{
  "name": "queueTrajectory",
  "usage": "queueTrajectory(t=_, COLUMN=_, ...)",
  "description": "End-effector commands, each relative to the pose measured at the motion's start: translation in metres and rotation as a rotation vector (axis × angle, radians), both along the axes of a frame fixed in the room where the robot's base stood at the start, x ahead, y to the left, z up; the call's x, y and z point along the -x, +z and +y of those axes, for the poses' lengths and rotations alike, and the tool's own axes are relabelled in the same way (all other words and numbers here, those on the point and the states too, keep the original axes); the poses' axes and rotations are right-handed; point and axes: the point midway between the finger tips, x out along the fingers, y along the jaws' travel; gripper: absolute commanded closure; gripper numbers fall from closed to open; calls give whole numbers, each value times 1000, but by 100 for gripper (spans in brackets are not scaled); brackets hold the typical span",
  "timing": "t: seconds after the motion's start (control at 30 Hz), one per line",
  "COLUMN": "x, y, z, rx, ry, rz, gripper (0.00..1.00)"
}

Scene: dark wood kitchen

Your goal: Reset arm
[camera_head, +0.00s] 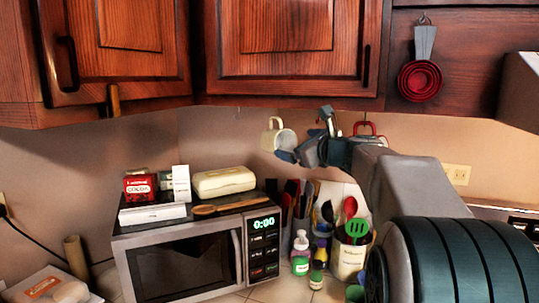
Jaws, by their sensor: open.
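My arm reaches in from the lower right, and my gripper (302,138) is at its end near the middle of the picture. It hangs in the air in front of the back wall, below the wooden cabinets and above the utensils. It is open, and I see nothing held in it. A cream mug (279,137) shows just left of and behind the gripper. A red-rimmed mug (366,131) shows behind my arm, partly hidden by it.
A microwave (190,262) stands on the counter at left, with boxes and a cream case (224,181) on top. Bottles (301,254) and a utensil crock (348,259) stand right of it. Upper cabinets (290,45) overhang. Red measuring cups (420,80) hang at right.

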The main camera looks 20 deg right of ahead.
Motion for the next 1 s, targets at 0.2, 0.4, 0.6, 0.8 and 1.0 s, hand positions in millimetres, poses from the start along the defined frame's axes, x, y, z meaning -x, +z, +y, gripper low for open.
queueTrajectory(t=0.2, x=7, y=-8, z=13, rx=64, ry=28, rz=15, gripper=5)
queueTrajectory(t=0.4, x=59, y=-72, z=83, rx=522, ry=250, rz=105, gripper=5)
queueTrajectory(t=0.6, x=138, y=-149, z=132, rx=1039, ry=575, rz=149, gripper=5)
queueTrajectory(t=0.8, x=227, y=-223, z=148, rx=1522, ry=970, rz=131, gripper=5)
queueTrajectory(t=1.0, x=302, y=-278, z=137, rx=1907, ry=1366, rz=61, gripper=5)
